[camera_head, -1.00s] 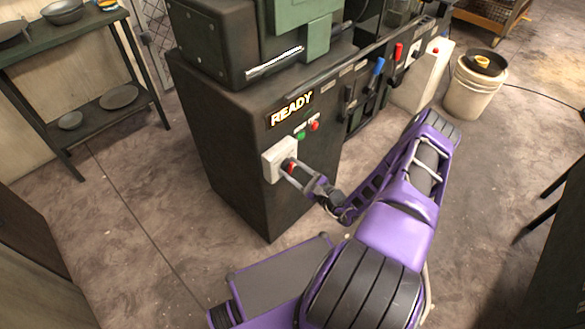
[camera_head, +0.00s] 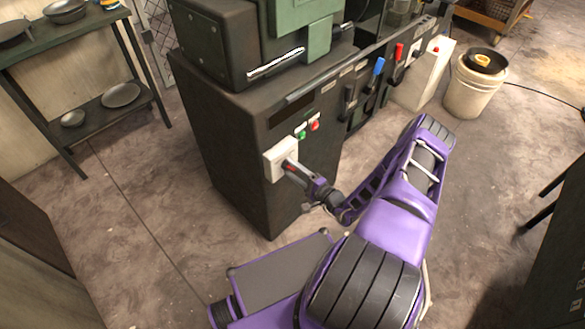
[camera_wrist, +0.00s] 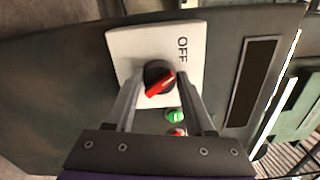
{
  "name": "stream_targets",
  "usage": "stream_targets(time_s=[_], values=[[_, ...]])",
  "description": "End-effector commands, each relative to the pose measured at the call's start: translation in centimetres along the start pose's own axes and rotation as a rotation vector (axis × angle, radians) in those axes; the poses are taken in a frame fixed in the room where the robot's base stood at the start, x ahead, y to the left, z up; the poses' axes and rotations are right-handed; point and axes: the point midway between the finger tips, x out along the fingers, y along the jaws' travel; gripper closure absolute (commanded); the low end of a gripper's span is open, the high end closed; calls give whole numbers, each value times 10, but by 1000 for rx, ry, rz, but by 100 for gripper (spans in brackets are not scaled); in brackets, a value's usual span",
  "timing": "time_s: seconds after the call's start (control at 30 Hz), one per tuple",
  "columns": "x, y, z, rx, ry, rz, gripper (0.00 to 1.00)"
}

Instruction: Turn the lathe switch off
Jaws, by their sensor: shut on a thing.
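The lathe switch is a white plate (camera_head: 279,159) on the front of the dark lathe cabinet (camera_head: 240,150). In the wrist view the plate (camera_wrist: 127,48) bears the word OFF, and a red knob (camera_wrist: 160,85) sits on a round black base in its middle. The knob is slanted, with its upper end to the right. My gripper (camera_head: 291,170) is at the plate; in the wrist view its two fingers (camera_wrist: 159,90) lie on either side of the knob, shut on it. The display panel (camera_head: 293,108) above the switch is dark.
Green and red buttons (camera_head: 308,129) sit just above the switch, close to my fingers. Levers with blue and red handles (camera_head: 377,68) are farther right. A white bucket (camera_head: 470,92) stands at the back right. A shelf with metal bowls (camera_head: 97,112) stands at the left.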

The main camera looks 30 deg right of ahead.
Motion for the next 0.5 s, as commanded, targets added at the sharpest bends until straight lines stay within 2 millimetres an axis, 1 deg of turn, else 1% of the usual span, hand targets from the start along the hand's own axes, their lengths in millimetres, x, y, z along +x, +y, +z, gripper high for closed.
stream_targets(time_s=[0.2,0.5], values=[[-1,1,0,-122,0,1,100],[-1,2,0,-200,1,1,100]])
